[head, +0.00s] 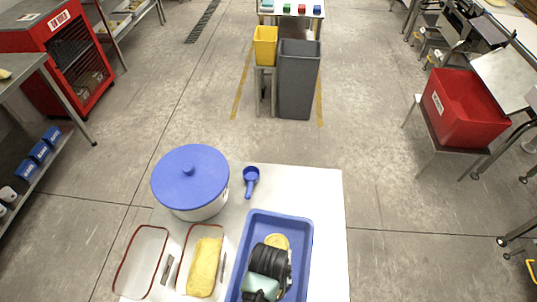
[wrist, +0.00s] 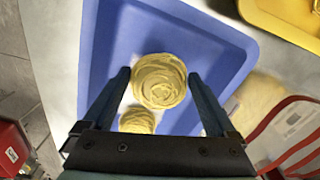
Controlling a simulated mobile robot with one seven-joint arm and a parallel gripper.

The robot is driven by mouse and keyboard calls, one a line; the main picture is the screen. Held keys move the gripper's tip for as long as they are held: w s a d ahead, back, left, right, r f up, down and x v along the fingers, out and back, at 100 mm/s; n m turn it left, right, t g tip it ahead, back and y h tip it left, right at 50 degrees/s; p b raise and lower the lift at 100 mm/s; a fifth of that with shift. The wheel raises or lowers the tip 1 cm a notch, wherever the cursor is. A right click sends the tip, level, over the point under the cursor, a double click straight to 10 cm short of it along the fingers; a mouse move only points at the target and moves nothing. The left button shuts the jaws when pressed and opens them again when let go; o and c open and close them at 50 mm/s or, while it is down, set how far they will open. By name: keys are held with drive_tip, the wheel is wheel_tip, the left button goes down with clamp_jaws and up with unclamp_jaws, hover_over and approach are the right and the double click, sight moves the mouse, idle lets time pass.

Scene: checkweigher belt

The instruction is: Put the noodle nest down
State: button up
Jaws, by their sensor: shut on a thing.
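My gripper (wrist: 159,78) is shut on a pale yellow, coiled noodle nest (wrist: 159,84), with one finger on each side. It holds the nest over the blue tray (wrist: 228,52). A second noodle nest (wrist: 137,121) shows lower in the wrist view, partly behind my gripper. In the head view, my gripper (head: 268,262) is over the blue tray (head: 305,245) and hides much of its inside. One yellow nest (head: 277,241) shows just beyond it; I cannot tell which. The gap below the held nest is unclear.
Left of the tray are a red-rimmed container (head: 219,231) with yellow contents and an empty-looking one (head: 126,262). A blue-lidded pot (head: 190,180) and blue scoop (head: 251,177) stand behind. The table (head: 328,205) is clear right of the tray.

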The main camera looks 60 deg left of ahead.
drive_tip(key=shift+f, duration=0.75)
drive_tip(key=shift+f+b, duration=0.3)
drive_tip(key=shift+f, duration=0.35)
drive_tip(key=o, duration=1.1)
drive_tip(key=shift+r, duration=0.15)
